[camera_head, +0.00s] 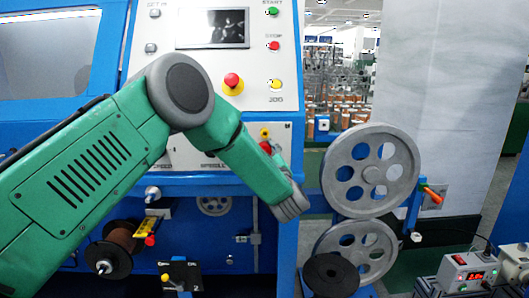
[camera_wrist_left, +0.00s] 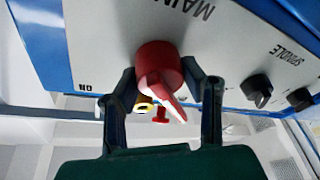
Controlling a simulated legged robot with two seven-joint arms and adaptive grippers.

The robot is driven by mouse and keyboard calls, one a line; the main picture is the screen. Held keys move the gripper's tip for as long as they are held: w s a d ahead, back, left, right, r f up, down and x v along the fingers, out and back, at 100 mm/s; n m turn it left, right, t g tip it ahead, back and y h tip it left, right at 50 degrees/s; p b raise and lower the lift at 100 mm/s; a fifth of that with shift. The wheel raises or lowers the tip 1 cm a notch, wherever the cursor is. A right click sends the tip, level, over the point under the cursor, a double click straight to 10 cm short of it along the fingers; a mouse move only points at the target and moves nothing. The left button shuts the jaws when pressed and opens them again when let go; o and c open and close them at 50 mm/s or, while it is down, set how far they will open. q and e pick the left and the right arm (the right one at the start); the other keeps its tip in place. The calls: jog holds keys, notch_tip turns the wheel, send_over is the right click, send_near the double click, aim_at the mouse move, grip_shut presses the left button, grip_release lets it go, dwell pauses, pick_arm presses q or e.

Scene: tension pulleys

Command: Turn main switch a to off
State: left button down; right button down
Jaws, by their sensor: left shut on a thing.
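Main switch a is a red rotary knob (camera_wrist_left: 160,80) on a light panel lettered MAIN, with ON at the left in the left wrist view. Its handle points down and slightly right in that view. My left gripper (camera_wrist_left: 160,76) has a finger on each side of the knob and is shut on it. In the head view my green left arm reaches across the control panel, and a bit of red knob (camera_head: 265,147) shows beside it. My right gripper is not in view.
Black knobs (camera_wrist_left: 257,91) marked SPINDLE sit beside the switch. A red emergency button (camera_head: 232,83), a yellow JOG button (camera_head: 275,84) and a screen (camera_head: 213,28) are on the upper panel. A large grey pulley (camera_head: 374,174) stands right of the arm, a power box (camera_head: 467,272) at lower right.

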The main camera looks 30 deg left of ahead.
pick_arm(q)
jog(key=shift+d+f, duration=0.1)
jog(key=shift+f, duration=0.4)
jog(key=c, duration=1.3)
grip_release()
jog(key=shift+w+r, duration=0.1)
jog(key=shift+w, duration=0.05)
jog(key=shift+r, duration=0.1)
jog(key=shift+s+d, duration=0.25)
jog(key=shift+s, duration=0.1)
jog(key=v, duration=1.1)
jog(key=shift+d+f, duration=0.1)
jog(key=shift+f, duration=0.2)
